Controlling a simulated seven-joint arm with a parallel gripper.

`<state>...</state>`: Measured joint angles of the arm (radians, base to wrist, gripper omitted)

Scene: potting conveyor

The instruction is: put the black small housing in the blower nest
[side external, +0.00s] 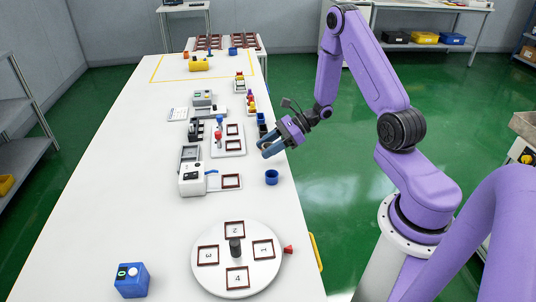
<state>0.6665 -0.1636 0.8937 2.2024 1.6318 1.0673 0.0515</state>
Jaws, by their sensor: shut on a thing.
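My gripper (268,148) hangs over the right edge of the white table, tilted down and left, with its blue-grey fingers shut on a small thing. The fingers hide most of that thing, and I cannot make out its colour or shape. A white box with a blue nozzle (211,172) stands left of and nearer than the gripper, and looks like the blower. A brown square frame (231,181) beside the nozzle looks like its nest and appears empty. I cannot pick out the black small housing for sure.
A blue cup (271,177) stands just nearer than my gripper. A plate with two square frames and red and blue knobs (228,140) lies to its left. A round turntable (238,288) with numbered nests and a blue button box (131,280) are in front. The left side is clear.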

